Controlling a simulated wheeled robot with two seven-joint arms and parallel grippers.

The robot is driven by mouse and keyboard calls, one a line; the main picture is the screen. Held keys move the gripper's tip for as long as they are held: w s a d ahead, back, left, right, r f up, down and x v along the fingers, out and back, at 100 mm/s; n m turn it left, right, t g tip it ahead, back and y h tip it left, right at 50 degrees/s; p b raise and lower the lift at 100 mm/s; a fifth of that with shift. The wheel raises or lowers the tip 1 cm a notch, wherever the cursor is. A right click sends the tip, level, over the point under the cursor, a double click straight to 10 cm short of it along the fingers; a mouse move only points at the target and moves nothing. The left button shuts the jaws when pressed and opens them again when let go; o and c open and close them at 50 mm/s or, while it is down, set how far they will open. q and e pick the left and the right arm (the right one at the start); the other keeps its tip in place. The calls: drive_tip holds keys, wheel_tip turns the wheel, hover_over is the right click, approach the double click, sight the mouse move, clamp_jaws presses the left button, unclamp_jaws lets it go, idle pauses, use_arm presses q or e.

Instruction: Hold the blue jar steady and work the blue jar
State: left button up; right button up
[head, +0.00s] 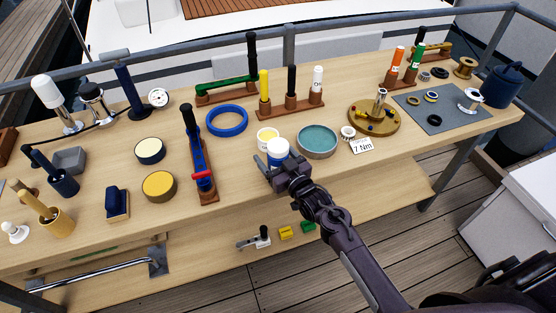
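My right gripper (276,164) comes in from the front right and is at the jar's near side. One finger shows to the left of the jar; the other is hard to make out against the wrist. I cannot tell whether the fingers touch the jar or stand apart around it. My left gripper is not in view.
A blue ring (227,120) and a blue clamp with a red handle (201,165) lie to the left. The brass turntable (391,120) stands farther right.

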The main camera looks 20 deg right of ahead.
drive_tip(key=c, duration=1.1)
wheel_tip(320, 180, up, 20)
drive_tip(key=shift+r+b, duration=0.1)
drive_tip(key=shift+b, duration=0.85)
drive_tip(key=o, duration=0.6)
drive_tip(key=shift+c, duration=0.2)
drive_tip(key=c, duration=0.9)
drive_tip(key=s+f+m+h, duration=0.1)
drive_tip(key=s+f, duration=0.1)
drive_tip(key=s, duration=0.2)
drive_tip(key=s+d+f+m+h, duration=0.1)
drive_tip(key=s+f, duration=0.2)
drive_tip(key=s, duration=0.2)
drive_tip(key=s+d+f+h, duration=0.1)
drive_tip(key=s+f+h, duration=0.1)
drive_tip(key=s, duration=0.2)
drive_tip(key=shift+s+f+m+t, duration=0.2)
drive_tip(key=shift+s+m+t, duration=0.1)
drive_tip(key=shift+s+m, duration=0.1)
